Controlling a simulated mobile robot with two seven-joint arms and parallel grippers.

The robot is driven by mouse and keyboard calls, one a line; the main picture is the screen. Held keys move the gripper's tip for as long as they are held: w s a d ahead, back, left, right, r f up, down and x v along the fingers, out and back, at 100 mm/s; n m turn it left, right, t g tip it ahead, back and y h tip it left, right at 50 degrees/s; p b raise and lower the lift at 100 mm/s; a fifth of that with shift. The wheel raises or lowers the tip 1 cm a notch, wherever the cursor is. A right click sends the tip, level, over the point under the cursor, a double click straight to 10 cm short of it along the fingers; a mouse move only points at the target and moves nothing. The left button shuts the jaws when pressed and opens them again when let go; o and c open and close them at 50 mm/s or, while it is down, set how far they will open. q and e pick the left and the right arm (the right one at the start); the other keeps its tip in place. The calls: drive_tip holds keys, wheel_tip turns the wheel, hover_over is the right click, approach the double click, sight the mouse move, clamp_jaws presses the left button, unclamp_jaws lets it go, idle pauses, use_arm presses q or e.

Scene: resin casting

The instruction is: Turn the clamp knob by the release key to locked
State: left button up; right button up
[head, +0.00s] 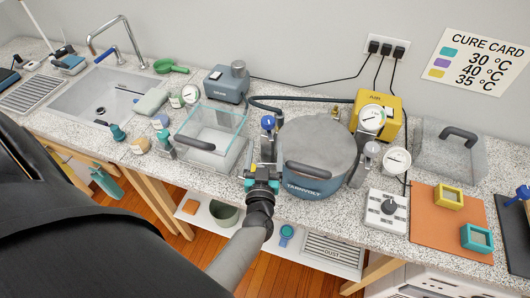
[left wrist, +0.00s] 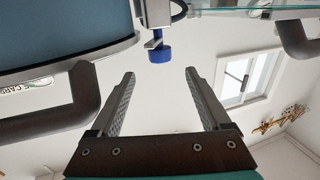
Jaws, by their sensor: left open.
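A blue knob (head: 268,122) stands on a metal fitting at the left side of the blue-grey pressure pot (head: 318,150). In the left wrist view a blue knob (left wrist: 160,54) hangs from a metal bracket by the pot's rim, beyond the fingertips and between their lines. I cannot make out a release key or a lock marking. My left gripper (head: 263,168) is open and empty, in front of the pot's left side and apart from the blue knob. Its two fingers (left wrist: 160,82) show in the left wrist view with a clear gap. My right gripper is not seen.
The pot's black handle (head: 308,171) is close right of my left gripper. A glass box (head: 228,122) with a dark handle is close on the left. A yellow pump (head: 388,103), gauge (head: 397,160) and white dial box (head: 387,212) stand to the right.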

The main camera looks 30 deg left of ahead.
use_arm(q)
drive_tip(key=shift+s+d, duration=0.3)
drive_tip(key=shift+s, duration=0.25)
